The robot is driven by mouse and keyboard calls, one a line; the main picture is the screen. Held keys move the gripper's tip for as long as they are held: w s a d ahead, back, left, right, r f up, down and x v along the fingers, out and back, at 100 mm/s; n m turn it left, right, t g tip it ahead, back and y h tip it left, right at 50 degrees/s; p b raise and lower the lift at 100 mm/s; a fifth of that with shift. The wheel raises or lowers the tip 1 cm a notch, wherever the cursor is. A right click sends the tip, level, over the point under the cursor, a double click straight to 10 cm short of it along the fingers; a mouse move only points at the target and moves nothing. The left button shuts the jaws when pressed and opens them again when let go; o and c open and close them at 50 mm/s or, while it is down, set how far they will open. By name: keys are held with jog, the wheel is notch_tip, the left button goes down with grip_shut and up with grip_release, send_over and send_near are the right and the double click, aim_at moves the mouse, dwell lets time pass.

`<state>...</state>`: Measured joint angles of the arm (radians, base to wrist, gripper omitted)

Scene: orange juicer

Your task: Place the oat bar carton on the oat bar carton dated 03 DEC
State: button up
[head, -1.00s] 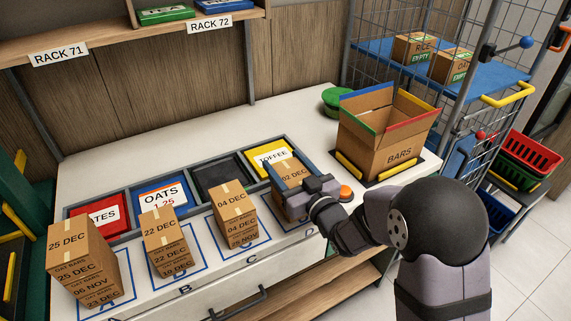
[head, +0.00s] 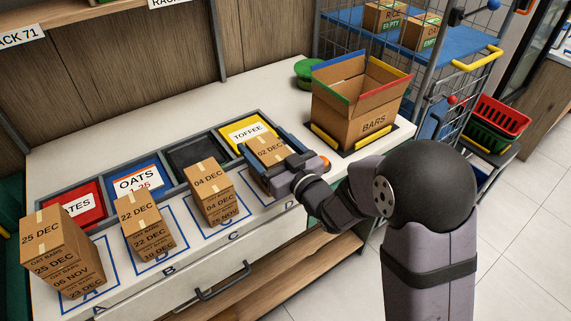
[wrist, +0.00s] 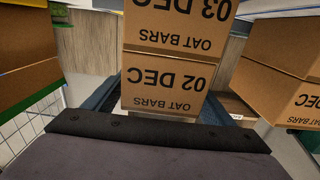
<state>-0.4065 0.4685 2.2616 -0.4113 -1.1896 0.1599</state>
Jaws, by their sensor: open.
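The oat bar carton dated 02 DEC (head: 266,150) is at spot D at the right end of the row. In the wrist view, which is upside down, the 02 DEC carton (wrist: 165,88) rests on the carton dated 03 DEC (wrist: 180,25); their faces look roughly lined up. My gripper (head: 269,160) is open, with one finger on each side of the 02 DEC carton; whether the fingers touch it I cannot tell. In the head view my gripper hides the lower carton.
Carton stacks 25 DEC (head: 45,238), 22 DEC (head: 140,212) and 04 DEC (head: 208,180) stand to the left. Behind them is a divided bin row (head: 113,191). The open BARS box (head: 365,130) is right of my gripper. A green round object (head: 308,72) stands behind.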

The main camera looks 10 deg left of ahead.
aim_at(282, 160)
jog(key=b+v, duration=0.1)
jog(key=v, duration=0.5)
jog(key=shift+s+d, duration=0.25)
jog(key=shift+d, duration=0.1)
jog(key=shift+s+r+p, duration=0.1)
jog(key=shift+r+p, duration=0.15)
jog(key=shift+p, duration=0.4)
jog(key=shift+p+v, duration=1.3)
jog(key=shift+p, duration=2.75)
jog(key=shift+f, duration=0.15)
